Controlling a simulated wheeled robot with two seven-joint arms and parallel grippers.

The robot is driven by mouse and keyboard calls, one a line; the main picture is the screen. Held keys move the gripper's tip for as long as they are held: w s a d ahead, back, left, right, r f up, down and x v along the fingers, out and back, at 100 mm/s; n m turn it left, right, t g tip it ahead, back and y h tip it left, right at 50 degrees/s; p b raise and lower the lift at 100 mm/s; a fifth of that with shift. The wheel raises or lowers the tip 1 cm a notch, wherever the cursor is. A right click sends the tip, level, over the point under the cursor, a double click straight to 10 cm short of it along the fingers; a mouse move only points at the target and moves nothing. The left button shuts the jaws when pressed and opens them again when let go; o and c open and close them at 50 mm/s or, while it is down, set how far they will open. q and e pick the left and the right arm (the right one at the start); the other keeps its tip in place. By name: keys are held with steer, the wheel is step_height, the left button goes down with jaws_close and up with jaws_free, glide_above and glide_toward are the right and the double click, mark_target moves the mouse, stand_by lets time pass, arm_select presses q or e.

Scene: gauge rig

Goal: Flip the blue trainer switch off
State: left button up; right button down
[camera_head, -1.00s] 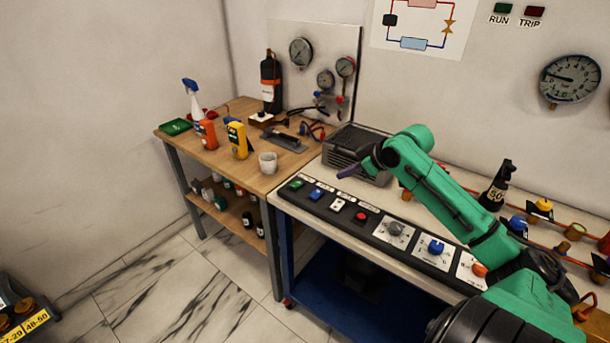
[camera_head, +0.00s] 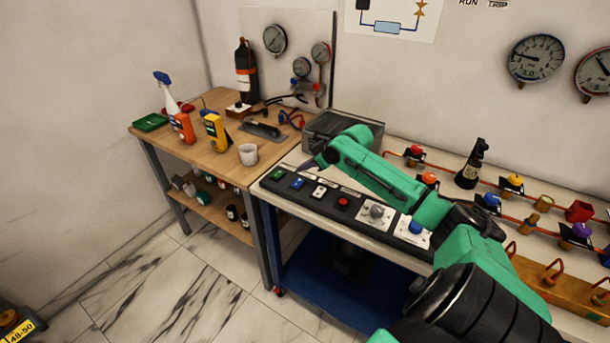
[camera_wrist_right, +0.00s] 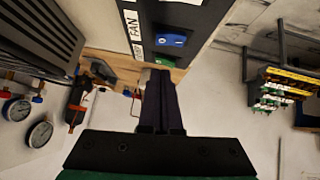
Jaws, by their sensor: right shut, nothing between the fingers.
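The blue switch (camera_head: 298,183) is a small rocker in the dark sloped control panel (camera_head: 330,205), between a green switch (camera_head: 278,174) and a white one (camera_head: 319,192). In the right wrist view the blue switch (camera_wrist_right: 171,40) shows beside a white FAN label (camera_wrist_right: 133,34). My right gripper (camera_head: 308,165) has its dark fingers shut and empty, just behind and above the blue switch and apart from it. In the right wrist view the shut fingertips (camera_wrist_right: 160,76) point toward the panel's end, close to the green switch (camera_wrist_right: 164,62). My left gripper is not in view.
A grey ribbed box (camera_head: 343,130) stands behind the panel, close to my right arm. A white cup (camera_head: 248,154) stands on the wooden bench at left.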

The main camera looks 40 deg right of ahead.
mark_target(295, 182)
steer(key=f, duration=0.4)
steer(key=shift+w+d+p, duration=0.1)
steer(key=shift+w+p, duration=0.25)
steer(key=shift+p, duration=0.05)
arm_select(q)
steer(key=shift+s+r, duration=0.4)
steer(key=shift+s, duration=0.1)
arm_select(e)
steer(key=shift+f, duration=0.2)
steer(key=shift+f, duration=0.1)
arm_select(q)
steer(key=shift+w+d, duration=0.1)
arm_select(e)
steer(key=shift+s+d+f, duration=0.1)
steer(key=shift+d+f, duration=0.05)
steer(key=shift+f, duration=0.05)
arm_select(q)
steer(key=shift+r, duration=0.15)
arm_select(e)
steer(key=shift+s+a+r+p, duration=0.1)
steer(key=shift+s+a+p, duration=0.1)
steer(key=shift+a+p, duration=0.6)
steer(key=shift+p, duration=0.4)
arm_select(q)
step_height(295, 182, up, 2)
